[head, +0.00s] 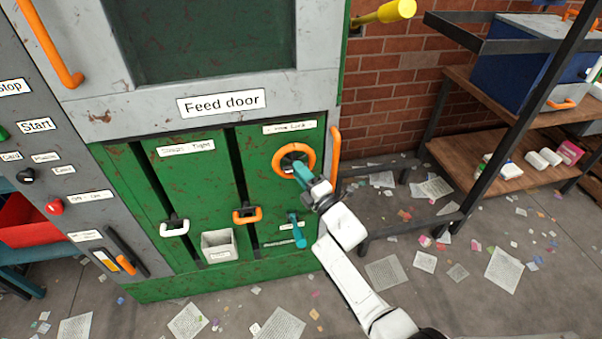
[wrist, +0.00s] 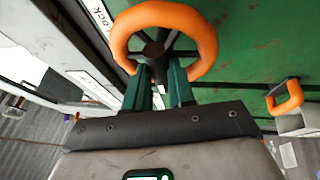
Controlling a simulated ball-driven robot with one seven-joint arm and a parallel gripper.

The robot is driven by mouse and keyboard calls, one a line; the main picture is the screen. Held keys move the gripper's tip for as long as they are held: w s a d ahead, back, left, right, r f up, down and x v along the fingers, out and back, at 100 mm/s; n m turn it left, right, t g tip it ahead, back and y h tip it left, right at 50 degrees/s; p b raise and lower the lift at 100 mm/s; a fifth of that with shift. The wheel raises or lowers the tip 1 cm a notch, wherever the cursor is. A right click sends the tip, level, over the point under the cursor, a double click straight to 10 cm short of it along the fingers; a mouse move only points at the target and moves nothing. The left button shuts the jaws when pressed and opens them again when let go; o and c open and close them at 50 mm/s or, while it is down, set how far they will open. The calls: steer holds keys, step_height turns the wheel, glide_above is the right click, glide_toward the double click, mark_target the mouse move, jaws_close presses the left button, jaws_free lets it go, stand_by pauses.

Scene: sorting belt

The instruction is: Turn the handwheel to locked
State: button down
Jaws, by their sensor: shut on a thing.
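The orange handwheel (head: 277,160) is mounted on the green panel at the right of the machine, below a label (head: 290,127) that seems to end in "Lock". In the wrist view the handwheel (wrist: 121,42) shows a dark hub and spokes inside its ring. My gripper (head: 301,171) reaches the wheel from the lower right. Its teal fingers (wrist: 160,82) are shut on the wheel near the lower spoke and hub. The fingers hide the exact contact and the lower part of the ring. I see no mark that shows whether the wheel is locked.
An orange vertical handle (head: 334,152) stands close right of the wheel. A teal lever (head: 297,232) sits below it. An orange slide handle (head: 247,215) and a small grey bin (head: 219,246) are to the left. A dark-framed shelf (head: 440,120) stands right. Papers litter the floor.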

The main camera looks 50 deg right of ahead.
steer(key=shift+f+b, duration=0.2)
steer(key=shift+b, duration=0.15)
steer(key=shift+w+a+f+m+g+h+b, duration=0.15)
steer(key=shift+m+g+h+b, duration=0.45)
steer(key=shift+m+h, duration=2.55)
steer(key=shift+w+a+r+m+g+h+b, duration=0.1)
steer(key=shift+a+m+g+h+b, duration=0.45)
steer(key=shift+m, duration=4.75)
steer(key=shift+w+d+f+m+g+h+b, duration=0.1)
steer(key=shift+m+g+h+b, duration=0.45)
steer(key=shift+m+h, duration=2.8)
steer(key=shift+m+g+y, duration=0.3)
steer(key=shift+m+y, duration=0.55)
steer(key=shift+m, duration=0.35)
steer(key=c, duration=1)
jaws_free()
steer(key=shift+o, duration=0.2)
